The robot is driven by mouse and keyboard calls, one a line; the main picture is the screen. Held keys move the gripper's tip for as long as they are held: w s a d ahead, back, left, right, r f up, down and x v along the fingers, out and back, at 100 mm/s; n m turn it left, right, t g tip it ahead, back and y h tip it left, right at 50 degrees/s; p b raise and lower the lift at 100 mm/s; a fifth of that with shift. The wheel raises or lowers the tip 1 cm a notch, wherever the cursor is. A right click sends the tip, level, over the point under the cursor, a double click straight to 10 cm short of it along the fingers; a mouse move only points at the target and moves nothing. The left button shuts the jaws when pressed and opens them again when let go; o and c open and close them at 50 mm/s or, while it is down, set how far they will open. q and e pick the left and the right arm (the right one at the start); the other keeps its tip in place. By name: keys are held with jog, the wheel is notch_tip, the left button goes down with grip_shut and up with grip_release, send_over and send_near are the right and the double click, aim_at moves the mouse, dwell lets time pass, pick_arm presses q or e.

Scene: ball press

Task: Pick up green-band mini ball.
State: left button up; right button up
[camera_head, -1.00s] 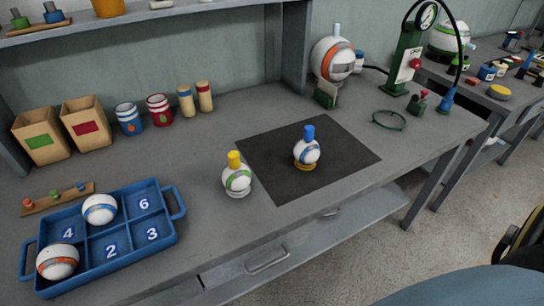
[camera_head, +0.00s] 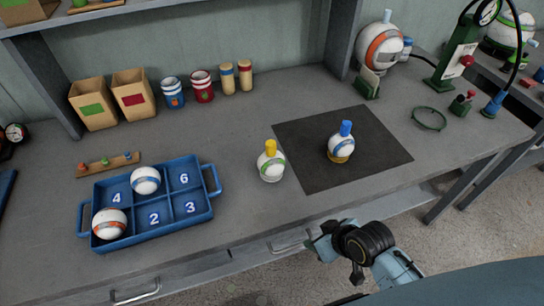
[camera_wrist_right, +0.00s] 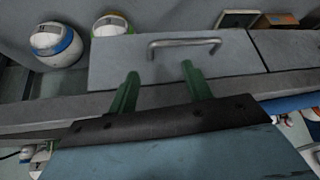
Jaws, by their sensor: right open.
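The green-band mini ball (camera_head: 270,164) is white with a green stripe and a yellow cap. It stands upright on the grey workbench, just left of the black mat, on a pale base. My right gripper (camera_head: 318,243) is in front of the bench edge, low and to the right of the ball, apart from it. In the right wrist view its two green fingers (camera_wrist_right: 158,88) are spread with nothing between them, facing a drawer front with a handle. The ball does not show clearly in the wrist view. My left gripper is out of view.
A blue-band ball (camera_head: 341,147) with a blue cap stands on the black mat (camera_head: 310,175). A blue numbered tray (camera_head: 208,217) holds an orange-band and a blue-band ball. Bare bench lies around the green-band ball. A drawer handle (camera_wrist_right: 185,46) juts from the bench front.

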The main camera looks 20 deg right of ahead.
notch_tip(320, 180, up, 5)
jog(key=n+t+y+p, duration=0.1)
jog(key=n+t+y, duration=0.1)
jog(key=t+y, duration=0.3)
send_near(275, 147)
jog(key=shift+t+h, duration=0.4)
jog(key=shift+t, duration=0.1)
jog(key=x, duration=0.3)
jog(key=a+x, duration=0.1)
jog(key=x, duration=0.1)
jog(key=shift+f, duration=0.15)
jog(key=shift+b+x, duration=0.4)
jog(key=shift+x, duration=2.45)
jog(key=shift+f, duration=0.1)
jog(key=shift+c, duration=0.3)
grip_shut()
